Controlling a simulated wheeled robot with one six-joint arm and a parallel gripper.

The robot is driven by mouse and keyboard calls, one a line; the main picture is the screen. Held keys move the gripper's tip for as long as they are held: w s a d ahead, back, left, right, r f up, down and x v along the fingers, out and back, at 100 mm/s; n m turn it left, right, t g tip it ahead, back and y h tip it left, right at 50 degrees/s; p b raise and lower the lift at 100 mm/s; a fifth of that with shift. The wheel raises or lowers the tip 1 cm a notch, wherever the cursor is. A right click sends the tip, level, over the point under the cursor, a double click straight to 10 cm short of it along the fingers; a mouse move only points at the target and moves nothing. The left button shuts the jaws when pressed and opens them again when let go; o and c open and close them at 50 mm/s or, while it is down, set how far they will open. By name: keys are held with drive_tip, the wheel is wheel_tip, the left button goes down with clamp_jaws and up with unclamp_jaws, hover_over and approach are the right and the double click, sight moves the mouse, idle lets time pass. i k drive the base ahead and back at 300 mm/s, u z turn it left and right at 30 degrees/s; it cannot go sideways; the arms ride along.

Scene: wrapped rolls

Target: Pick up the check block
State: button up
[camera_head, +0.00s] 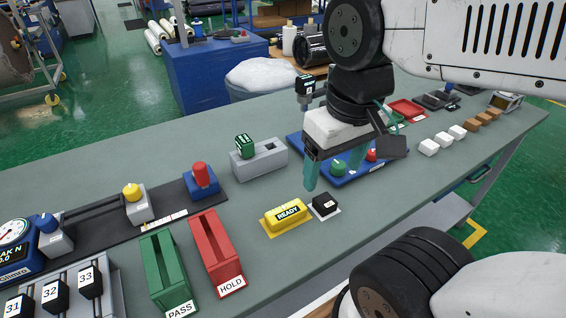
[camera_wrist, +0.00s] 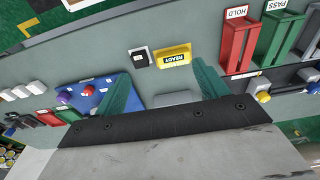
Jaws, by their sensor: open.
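A small black block (camera_head: 325,204) with a pale label on top, too small to read, sits on a light pad on the grey bench, right of the yellow READY block (camera_head: 288,214). No block shows a readable "check" label; this black one may be it. It also shows in the wrist view (camera_wrist: 140,58), beside the yellow block (camera_wrist: 173,54). My gripper (camera_wrist: 163,76) is open and empty, with its teal fingers apart above the bench. In the head view it hangs beyond the black block, near the blue tray.
A green PASS bin (camera_head: 163,268) and red HOLD bin (camera_head: 216,247) stand at left. A grey holder (camera_head: 259,162) with a green block is behind. A blue tray (camera_head: 362,170) with knobs lies under my arm. White blocks (camera_head: 443,141) line the right. Bench around the black block's front is clear.

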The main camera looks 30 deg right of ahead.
sight(324, 204)
drive_tip(key=k, duration=1.1)
drive_tip(key=z, duration=0.9)
drive_tip(key=i, duration=0.8)
drive_tip(key=u, duration=0.4)
